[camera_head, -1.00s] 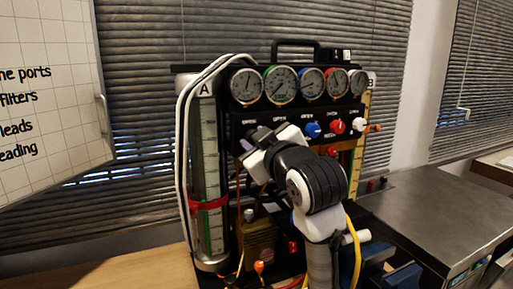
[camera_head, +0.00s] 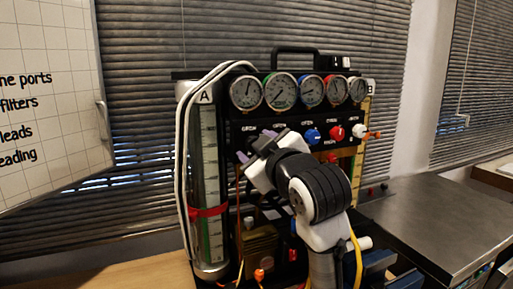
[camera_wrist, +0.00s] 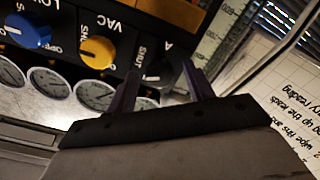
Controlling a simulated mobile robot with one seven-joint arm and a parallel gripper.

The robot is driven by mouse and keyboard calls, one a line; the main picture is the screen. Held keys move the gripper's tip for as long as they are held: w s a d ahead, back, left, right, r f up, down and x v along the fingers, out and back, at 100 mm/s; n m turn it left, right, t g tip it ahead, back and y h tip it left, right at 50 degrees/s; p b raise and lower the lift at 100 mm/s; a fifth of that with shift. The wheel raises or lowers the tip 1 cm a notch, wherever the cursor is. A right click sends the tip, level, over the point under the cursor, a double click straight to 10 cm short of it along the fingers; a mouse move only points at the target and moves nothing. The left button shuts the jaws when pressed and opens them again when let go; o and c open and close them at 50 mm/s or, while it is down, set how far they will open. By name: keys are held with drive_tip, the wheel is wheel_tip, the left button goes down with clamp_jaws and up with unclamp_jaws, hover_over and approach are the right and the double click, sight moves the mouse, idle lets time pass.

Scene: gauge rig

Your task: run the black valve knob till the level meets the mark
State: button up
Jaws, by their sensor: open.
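My gripper (camera_head: 255,146) is at the left end of the knob row on the black panel (camera_head: 290,118). Its two purple fingers are apart. In the wrist view my gripper (camera_wrist: 162,88) is open, with a dark knob (camera_wrist: 168,74) between or just beyond the fingers; I cannot tell whether they touch it. In the head view the gripper hides this knob. The clear tube A (camera_head: 208,150) stands at the left, with a red band (camera_head: 208,212) around its lower half. Some green shows low in the tube, but the exact level is unclear.
A yellow knob (camera_wrist: 97,52) and a blue knob (camera_wrist: 28,30) sit beside the dark one. Several gauges (camera_head: 280,91) line the panel above. A red knob (camera_head: 337,132) is to the right. White hoses (camera_head: 184,150) run along tube A. A metal bench (camera_head: 440,215) stands at right.

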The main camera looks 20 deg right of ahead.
drive_tip(key=s+b, duration=0.3)
drive_tip(key=s, duration=1)
drive_tip(key=shift+d, duration=0.25)
